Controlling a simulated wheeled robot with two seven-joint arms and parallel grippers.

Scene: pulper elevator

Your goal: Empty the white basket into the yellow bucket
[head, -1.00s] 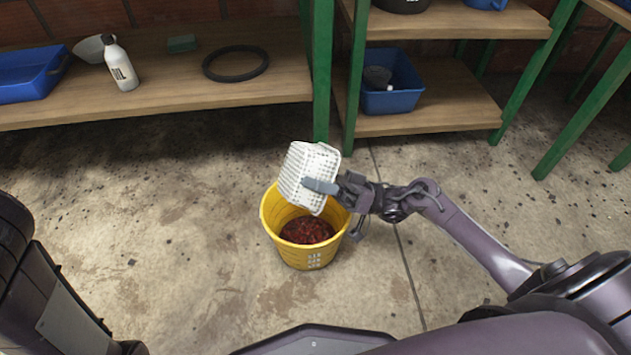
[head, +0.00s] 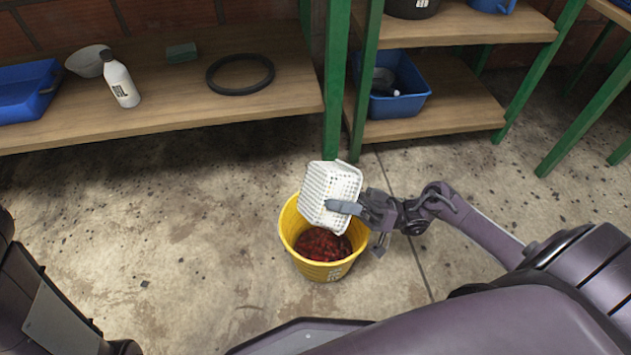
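The white basket (head: 322,190) is tipped steeply over the back of the yellow bucket (head: 297,243), its perforated underside and side facing me. Its inside is hidden, so I cannot tell whether anything is left in it. Dark red contents (head: 322,245) lie in the bottom of the bucket, which stands upright on the floor. My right gripper (head: 346,207) comes in from the right, with one grey finger against the basket's side; it is shut on the basket. My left arm shows at the left edge, but its gripper is out of view.
A wooden shelf (head: 160,110) behind holds a white bottle (head: 121,82), a black ring (head: 240,74), a bowl (head: 86,61) and a blue tray (head: 28,92). A blue bin (head: 398,104) stands on the right shelf. Green posts rise close behind the bucket. The concrete floor to the left is clear.

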